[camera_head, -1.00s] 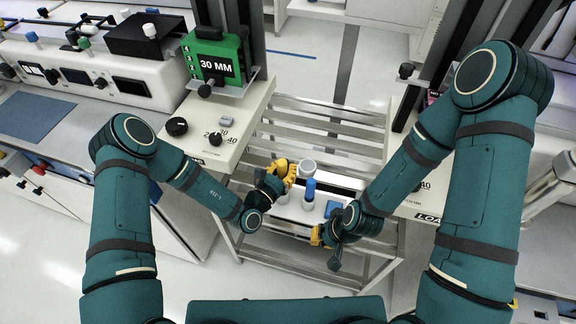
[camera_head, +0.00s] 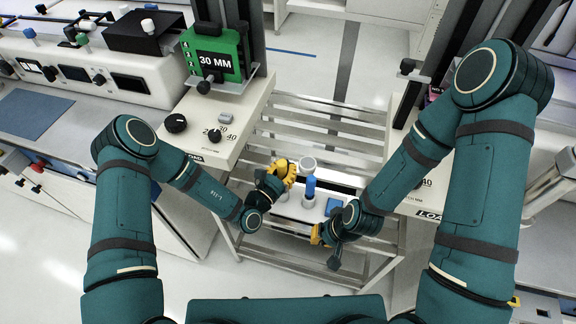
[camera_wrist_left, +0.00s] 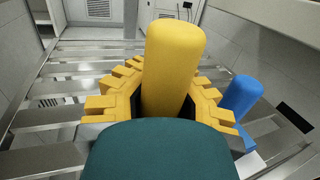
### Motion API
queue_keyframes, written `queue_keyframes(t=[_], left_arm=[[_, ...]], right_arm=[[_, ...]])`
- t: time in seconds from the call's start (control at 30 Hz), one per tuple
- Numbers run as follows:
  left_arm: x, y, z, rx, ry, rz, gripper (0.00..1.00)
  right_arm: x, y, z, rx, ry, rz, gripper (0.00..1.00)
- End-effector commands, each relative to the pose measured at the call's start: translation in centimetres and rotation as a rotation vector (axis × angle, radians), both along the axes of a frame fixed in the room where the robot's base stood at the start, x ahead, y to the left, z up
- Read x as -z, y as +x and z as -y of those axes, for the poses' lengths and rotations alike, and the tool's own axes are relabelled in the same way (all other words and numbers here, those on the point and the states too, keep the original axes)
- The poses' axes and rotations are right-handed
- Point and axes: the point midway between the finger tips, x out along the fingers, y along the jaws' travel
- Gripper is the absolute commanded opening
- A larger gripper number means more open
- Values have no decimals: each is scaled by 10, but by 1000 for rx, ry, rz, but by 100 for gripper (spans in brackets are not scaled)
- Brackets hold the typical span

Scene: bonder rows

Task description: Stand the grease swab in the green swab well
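My left gripper (camera_head: 284,172) is over the left end of a white caddy (camera_head: 292,209). In the left wrist view its yellow ribbed fingers (camera_wrist_left: 166,92) close in on both sides of an upright yellow rounded cylinder (camera_wrist_left: 172,62), which seems to be the swab's handle. The lower part of the cylinder is hidden. A blue rounded cylinder (camera_head: 310,187) stands on the caddy; it also shows in the left wrist view (camera_wrist_left: 240,95). My right gripper (camera_head: 318,235) is by the caddy's front right, its fingers mostly hidden. I cannot make out a green well.
A slatted metal rack (camera_head: 330,128) lies under and behind the caddy. A light round-topped item (camera_head: 308,164) and a blue square (camera_head: 333,206) are at the caddy. A machine with a green "30 MM" block (camera_head: 213,57) stands left, another machine (camera_head: 428,205) right.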

Motion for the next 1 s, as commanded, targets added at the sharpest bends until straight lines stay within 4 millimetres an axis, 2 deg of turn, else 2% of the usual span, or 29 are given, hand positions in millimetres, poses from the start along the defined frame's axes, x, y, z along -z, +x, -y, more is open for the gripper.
queue_keyframes(t=[1.0], left_arm=[[29,0,0,-1,0,0,0]], right_arm=[[16,0,0,0,0,0,0]])
